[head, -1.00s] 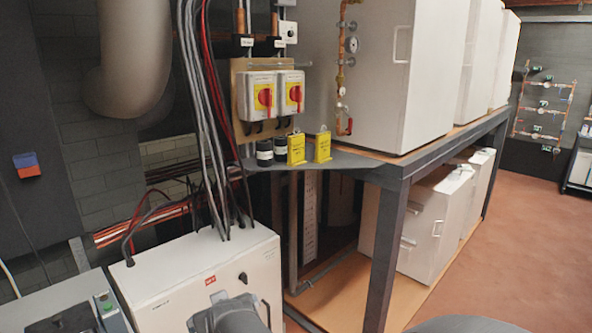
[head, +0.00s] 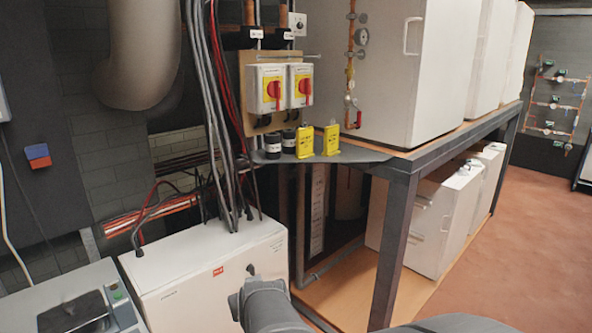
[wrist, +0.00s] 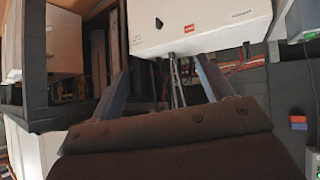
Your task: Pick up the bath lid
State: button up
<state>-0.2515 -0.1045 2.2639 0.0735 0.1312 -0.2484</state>
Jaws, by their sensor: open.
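A grey bench-top unit (head: 48,282) stands at the lower left of the head view. It has a dark panel or lid (head: 82,312) on top and a green button at its side. This may be the bath with its lid, but I cannot tell for sure. My gripper (wrist: 165,76) is open and empty in the wrist view. Its two fingers point toward a white cabinet (wrist: 198,22), apart from it. Part of a grey unit (wrist: 298,18) shows at the right edge of the wrist view. In the head view my fingertips are hidden.
The white cabinet (head: 208,268) stands right of the grey unit, with cables rising from its top. A dark metal frame (head: 398,240) carries large white tanks. Yellow boxes (head: 305,142) and red-handled switches (head: 268,90) are behind. The brown floor (head: 500,250) at right is clear.

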jog(key=c, duration=0.5)
jog(key=shift+o, duration=0.2)
jog(key=w+a+r+n+g+y, duration=0.1)
jog(key=w+a+r+n, duration=0.15)
jog(key=a, duration=0.25)
jog(key=w+a+r+n+g, duration=0.1)
jog(key=w+a, duration=0.3)
jog(key=a, duration=0.2)
notch_tip(320, 180, up, 6)
jog(key=n+g+h, duration=0.2)
jog(key=n+g, duration=0.5)
jog(key=n, duration=0.3)
send_over(68, 305)
jog(key=d, duration=0.3)
jog(key=shift+m, duration=0.25)
jog(key=a+f, duration=0.1)
jog(key=f, duration=0.4)
jog(key=a+f, duration=0.1)
jog(key=f, duration=0.5)
jog(key=a+f, duration=0.1)
jog(key=f, duration=0.4)
jog(key=shift+f, duration=0.4)
